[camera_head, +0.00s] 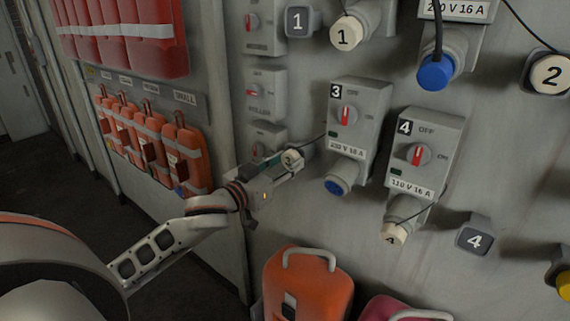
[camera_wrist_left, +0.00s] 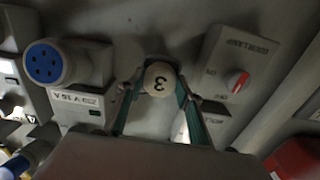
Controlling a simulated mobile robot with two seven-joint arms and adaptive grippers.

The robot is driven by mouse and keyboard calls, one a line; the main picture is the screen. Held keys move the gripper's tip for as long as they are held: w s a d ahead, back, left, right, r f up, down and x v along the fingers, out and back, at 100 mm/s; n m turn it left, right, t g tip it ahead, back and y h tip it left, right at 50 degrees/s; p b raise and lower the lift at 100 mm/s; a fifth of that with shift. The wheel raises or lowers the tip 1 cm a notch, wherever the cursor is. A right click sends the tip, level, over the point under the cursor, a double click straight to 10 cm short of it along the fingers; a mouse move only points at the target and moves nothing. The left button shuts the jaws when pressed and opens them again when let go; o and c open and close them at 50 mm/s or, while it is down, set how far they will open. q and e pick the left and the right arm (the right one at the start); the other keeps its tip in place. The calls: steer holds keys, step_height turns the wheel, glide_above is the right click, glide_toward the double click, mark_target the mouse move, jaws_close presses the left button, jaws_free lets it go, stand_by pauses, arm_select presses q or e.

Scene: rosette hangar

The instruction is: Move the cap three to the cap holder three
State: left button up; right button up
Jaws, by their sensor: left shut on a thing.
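Cap three (camera_head: 292,158) is a round cream cap marked 3, close to the wall left of the switch box marked 3 (camera_head: 352,118). It also shows in the left wrist view (camera_wrist_left: 160,78), between the two fingertips. My left gripper (camera_head: 284,161) is shut on it; its fingers (camera_wrist_left: 160,88) pinch the cap from both sides. I cannot make out cap holder three; the cap and gripper cover the wall there. I cannot tell whether the cap touches anything behind it. The blue socket (camera_head: 337,186) below box 3 is uncovered. My right gripper is not in view.
A thin cord runs from cap three to box 3. Small switch boxes (camera_head: 265,92) stand left of the gripper. Box 4 (camera_head: 425,150), empty holder 4 (camera_head: 475,238) and holder 1 (camera_head: 299,21) are nearby. An orange case (camera_head: 308,285) stands below.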

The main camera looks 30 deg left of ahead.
arm_select(q)
steer(key=shift+w, duration=0.25)
steer(key=o, duration=1.5)
steer(key=shift+o, duration=0.2)
steer(key=s, duration=0.7)
steer(key=shift+s+a, duration=0.25)
steer(key=s+d+f+m+g, duration=0.1)
steer(key=s+d+f+g, duration=0.15)
steer(key=f, duration=0.85)
steer(key=s+d+f+g, duration=0.1)
steer(key=s+d+f, duration=0.25)
steer(key=f, duration=0.85)
steer(key=s+d+f+m+g, duration=0.15)
steer(key=s+f, duration=0.25)
steer(key=f, duration=0.7)
steer(key=s+d+f+g, duration=0.2)
steer(key=s+d+f, duration=0.6)
steer(key=s+f, duration=0.1)
steer(key=shift+s+f+m+g+h, duration=0.2)
steer(key=shift+f+m+g+h, duration=0.15)
steer(key=shift+f, duration=0.45)
